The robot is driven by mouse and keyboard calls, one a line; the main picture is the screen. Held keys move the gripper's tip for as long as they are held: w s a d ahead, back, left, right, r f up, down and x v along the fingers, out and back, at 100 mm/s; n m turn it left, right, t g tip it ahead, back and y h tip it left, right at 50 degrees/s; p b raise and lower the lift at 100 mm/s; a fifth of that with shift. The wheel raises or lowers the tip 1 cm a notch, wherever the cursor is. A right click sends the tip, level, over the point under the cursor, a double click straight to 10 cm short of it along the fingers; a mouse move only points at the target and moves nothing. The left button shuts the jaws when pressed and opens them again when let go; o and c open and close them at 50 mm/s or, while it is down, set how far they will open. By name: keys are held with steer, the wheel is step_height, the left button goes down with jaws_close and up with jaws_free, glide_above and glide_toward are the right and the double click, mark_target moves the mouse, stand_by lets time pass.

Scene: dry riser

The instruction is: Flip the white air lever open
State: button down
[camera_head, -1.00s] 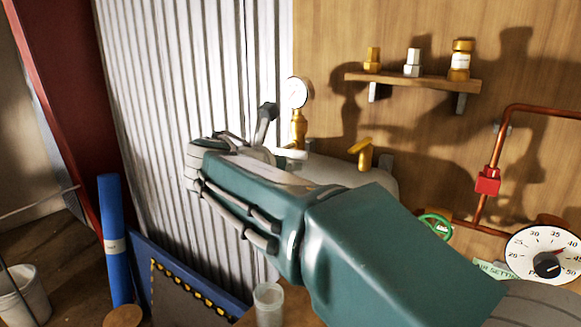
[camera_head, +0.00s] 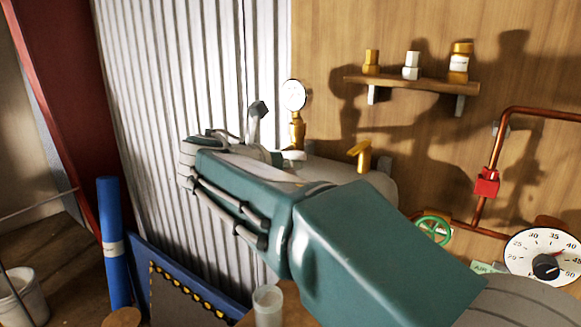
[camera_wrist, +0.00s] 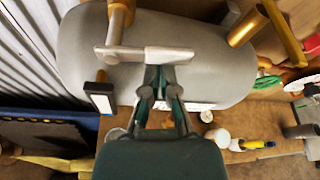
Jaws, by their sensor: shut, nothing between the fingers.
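The white air lever (camera_wrist: 150,54) lies across the picture in the wrist view, reaching right from the brass fitting (camera_wrist: 118,18) above the grey tank (camera_wrist: 75,60). In the head view a short white end of the lever (camera_head: 293,155) shows just below the brass gauge stem (camera_head: 297,131), beside my arm. My gripper (camera_wrist: 160,72) is shut and empty, its fingertips right at the lever's near edge around mid-length to its right part. Whether they touch it cannot be told. In the head view my forearm and wrist hide most of the tank and the fingertips.
A round gauge (camera_head: 294,95) rises behind the lever. A shelf (camera_head: 412,82) with fittings, a green handwheel (camera_head: 433,230) and a dial (camera_head: 548,256) are farther right.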

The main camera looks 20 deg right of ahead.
mark_target(289, 148)
step_height(289, 148, up, 2)
steer(key=n+g+h, duration=0.1)
steer(key=n, duration=0.2)
steer(key=shift+w+n, duration=0.1)
steer(key=shift+n, duration=0.2)
steer(key=shift+w+a+r, duration=0.2)
steer(key=shift+r, duration=0.4)
steer(key=shift+w+a+r, duration=0.3)
steer(key=shift+w+r, duration=0.2)
steer(key=shift+r, duration=0.05)
steer(key=shift+w+a+r, duration=0.1)
steer(key=shift+w+r, duration=0.05)
steer(key=shift+r, duration=0.1)
stand_by(0.4)
